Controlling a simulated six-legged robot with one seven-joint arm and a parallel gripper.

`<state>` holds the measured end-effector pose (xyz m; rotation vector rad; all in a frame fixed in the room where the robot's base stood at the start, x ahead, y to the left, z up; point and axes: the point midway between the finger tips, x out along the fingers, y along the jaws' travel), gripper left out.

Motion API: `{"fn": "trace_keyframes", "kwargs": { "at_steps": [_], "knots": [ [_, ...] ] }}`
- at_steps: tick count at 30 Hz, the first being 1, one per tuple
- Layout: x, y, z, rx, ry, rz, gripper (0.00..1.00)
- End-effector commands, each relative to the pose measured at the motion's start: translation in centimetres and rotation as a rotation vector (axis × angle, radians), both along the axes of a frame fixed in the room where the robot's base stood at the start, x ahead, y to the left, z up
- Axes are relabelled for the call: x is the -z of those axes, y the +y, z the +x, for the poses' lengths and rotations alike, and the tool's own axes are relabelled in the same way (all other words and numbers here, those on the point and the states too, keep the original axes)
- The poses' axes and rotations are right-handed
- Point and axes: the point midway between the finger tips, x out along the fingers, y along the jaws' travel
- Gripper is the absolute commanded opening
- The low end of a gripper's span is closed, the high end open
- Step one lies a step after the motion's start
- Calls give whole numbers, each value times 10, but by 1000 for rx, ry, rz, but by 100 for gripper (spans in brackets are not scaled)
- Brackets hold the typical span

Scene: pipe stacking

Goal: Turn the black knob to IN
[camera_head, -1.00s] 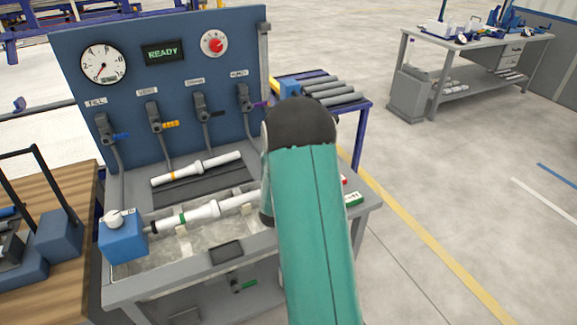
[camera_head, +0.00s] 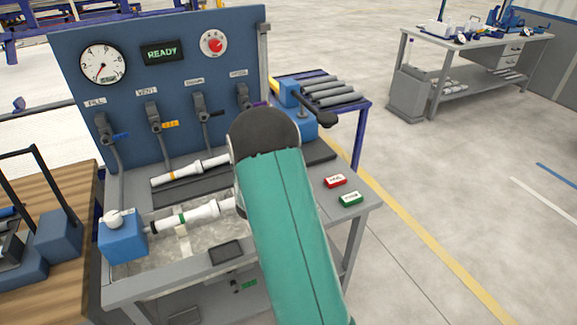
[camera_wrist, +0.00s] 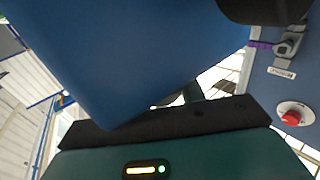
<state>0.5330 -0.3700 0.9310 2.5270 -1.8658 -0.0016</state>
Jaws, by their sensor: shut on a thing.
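My teal arm with its dark joint crosses the bench in the head view. It covers the right end of the trough (camera_head: 150,272), and my gripper is hidden behind it. In the wrist view a large blue block (camera_wrist: 130,50) fills the upper middle, very close. A dark rounded part at its upper right may be the black knob (camera_wrist: 265,10); its marking cannot be read. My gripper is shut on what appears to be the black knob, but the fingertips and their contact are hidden.
A pipe (camera_head: 200,214) lies in the trough, its left end at a blue block (camera_head: 122,240) with a white knob (camera_head: 113,218). Another pipe (camera_head: 190,170) lies behind. Red (camera_head: 335,181) and green (camera_head: 350,199) buttons sit front right. The display (camera_head: 163,53) reads READY.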

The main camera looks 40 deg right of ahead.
Motion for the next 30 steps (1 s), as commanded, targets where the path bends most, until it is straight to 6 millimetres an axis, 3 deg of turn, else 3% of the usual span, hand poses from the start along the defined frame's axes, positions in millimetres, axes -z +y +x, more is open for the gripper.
{"fn": "trace_keyframes", "kwargs": {
  "at_steps": [2, 3, 6, 14, 19, 30],
  "knots": [
    [-1, 0, 0, -1, -3, -1, 16],
    [-1, 0, 0, -1, -3, -1, 42],
    [-1, 0, 0, -1, -2, 0, 60],
    [0, 0, 0, -1, -1, -1, 60],
    [0, 11, -2, -3, -1, 0, 60],
    [0, 84, -25, -6, 0, 0, 60]
  ]
}}
